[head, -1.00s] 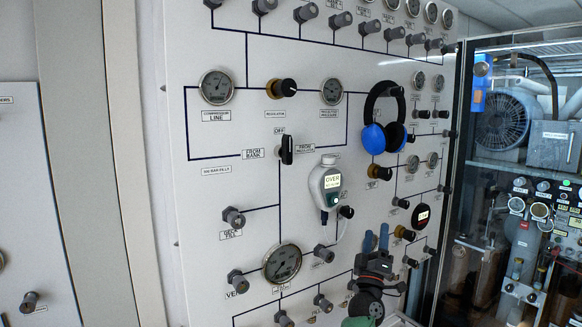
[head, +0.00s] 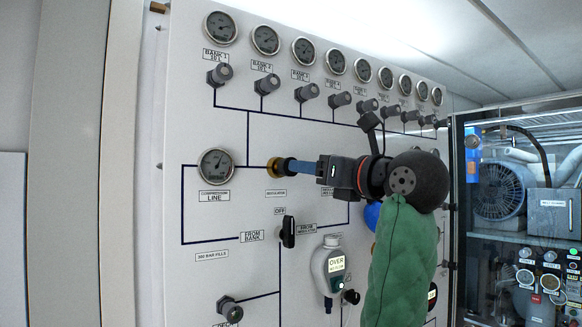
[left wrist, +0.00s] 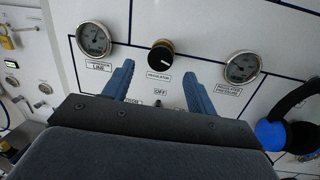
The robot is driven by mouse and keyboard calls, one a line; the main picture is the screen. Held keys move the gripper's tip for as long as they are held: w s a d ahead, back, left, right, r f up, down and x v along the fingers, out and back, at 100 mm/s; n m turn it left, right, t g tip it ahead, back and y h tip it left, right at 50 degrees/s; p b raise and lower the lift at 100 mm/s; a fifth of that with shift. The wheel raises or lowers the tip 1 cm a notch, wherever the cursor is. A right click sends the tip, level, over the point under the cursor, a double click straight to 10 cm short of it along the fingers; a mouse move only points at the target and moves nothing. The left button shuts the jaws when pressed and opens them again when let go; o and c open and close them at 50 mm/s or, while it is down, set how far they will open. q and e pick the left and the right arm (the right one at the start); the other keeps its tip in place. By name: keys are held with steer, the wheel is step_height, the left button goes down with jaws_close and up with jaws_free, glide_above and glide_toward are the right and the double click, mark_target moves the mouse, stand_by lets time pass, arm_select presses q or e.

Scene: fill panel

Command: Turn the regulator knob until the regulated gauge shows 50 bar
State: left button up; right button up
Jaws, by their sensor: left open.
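The regulator knob is black with a brass collar (head: 272,168) on the white panel. In the left wrist view the knob (left wrist: 160,57) shows a pale mark on its face. My left gripper (head: 288,167) is open, its blue fingers pointing at the panel. In the left wrist view the fingertips (left wrist: 158,72) lie either side of and slightly below the knob; I cannot tell whether they touch it. The regulated pressure gauge (left wrist: 242,68) is right of the knob; its reading is too small to tell. In the head view my gripper and arm hide that gauge. My right gripper is not in view.
The compressor line gauge (head: 216,167) is left of the knob. A black selector handle (head: 288,231) sticks out below. A grey handheld meter (head: 328,268) is on the lower panel.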

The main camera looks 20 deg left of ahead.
mark_target(282, 167)
arm_select(q)
steer(key=w+a+t+h+p, duration=0.1)
steer(key=w+a+h+p, duration=0.1)
steer(key=a, duration=0.3)
steer(key=shift+w+a+r+m+p, duration=0.15)
steer(key=shift+w+r+m+p, duration=0.2)
steer(key=shift+w+p, duration=0.4)
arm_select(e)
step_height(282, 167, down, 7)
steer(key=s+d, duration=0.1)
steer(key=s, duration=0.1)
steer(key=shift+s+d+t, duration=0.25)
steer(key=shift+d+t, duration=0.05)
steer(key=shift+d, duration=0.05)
arm_select(q)
steer(key=shift+s, duration=0.1)
steer(key=shift+r, duration=0.1)
steer(key=c, duration=0.9)
steer(key=shift+c, duration=0.4)
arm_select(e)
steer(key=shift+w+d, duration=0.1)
